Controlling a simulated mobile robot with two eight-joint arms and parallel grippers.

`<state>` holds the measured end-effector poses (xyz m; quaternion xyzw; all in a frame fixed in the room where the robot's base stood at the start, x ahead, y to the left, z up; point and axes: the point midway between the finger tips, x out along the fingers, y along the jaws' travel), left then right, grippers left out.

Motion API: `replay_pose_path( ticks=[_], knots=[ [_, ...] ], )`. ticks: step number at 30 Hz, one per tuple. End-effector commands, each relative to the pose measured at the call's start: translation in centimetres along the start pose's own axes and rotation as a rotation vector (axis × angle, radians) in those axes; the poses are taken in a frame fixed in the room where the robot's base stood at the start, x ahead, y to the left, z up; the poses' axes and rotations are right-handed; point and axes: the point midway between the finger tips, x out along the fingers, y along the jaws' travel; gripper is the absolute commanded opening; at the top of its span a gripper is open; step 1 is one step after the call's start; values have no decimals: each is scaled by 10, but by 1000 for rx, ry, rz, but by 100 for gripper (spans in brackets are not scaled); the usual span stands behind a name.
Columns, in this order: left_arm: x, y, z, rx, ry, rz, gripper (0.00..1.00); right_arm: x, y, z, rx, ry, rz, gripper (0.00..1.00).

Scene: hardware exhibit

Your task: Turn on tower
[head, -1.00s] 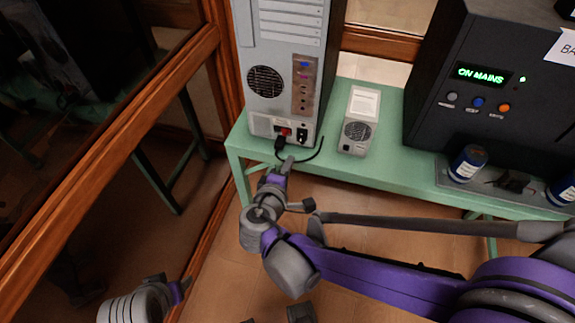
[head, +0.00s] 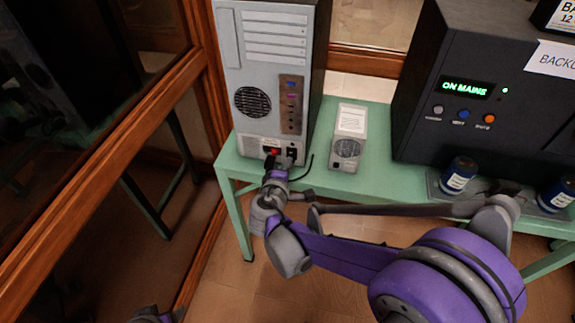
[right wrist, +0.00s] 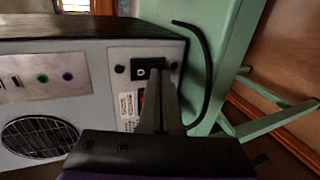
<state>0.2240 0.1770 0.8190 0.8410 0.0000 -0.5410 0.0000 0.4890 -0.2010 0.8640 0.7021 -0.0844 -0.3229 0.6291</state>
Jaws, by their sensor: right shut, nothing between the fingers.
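The grey computer tower (head: 270,70) stands on the green table with its back panel of fan grille and ports facing me. Low on this panel are a red switch (head: 271,150) and a black power socket (head: 291,153). In the right wrist view, the red switch (right wrist: 141,98) is partly hidden by my fingers, and the socket (right wrist: 148,70) is beside their tips. My right gripper (head: 270,166) is shut and empty, with its fingertips at the panel by the switch. I cannot tell whether they touch it.
A small grey box with a label (head: 349,135) stands right of the tower. A black backup unit (head: 450,100) displays "ON MAINS". Blue cans (head: 460,176) stand before it. A black cable (right wrist: 207,70) lies by the tower. Wood-framed glass (head: 105,150) bounds the left.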

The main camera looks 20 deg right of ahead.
Motion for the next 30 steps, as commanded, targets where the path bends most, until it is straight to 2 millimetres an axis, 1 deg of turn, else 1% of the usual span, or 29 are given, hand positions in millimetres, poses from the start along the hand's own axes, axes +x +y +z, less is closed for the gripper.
replay_pose_path(
  ticks=[2, 10, 21, 30],
  knots=[
    [3, 0, 2, 0, -1, 0, 62, 5, -2, 0, 0, -1, 0, 0],
    [1, 0, 1, 0, 0, 0, 62, 4, -1, 0, 0, 0, 0, 0],
    [-10, 0, -6, 0, 4, 0, 62, -1, 15, 0, -1, -1, 2, 0],
    [-10, 0, -5, 0, 3, 0, 62, -1, 15, 0, -2, -1, 3, 0]
  ],
)
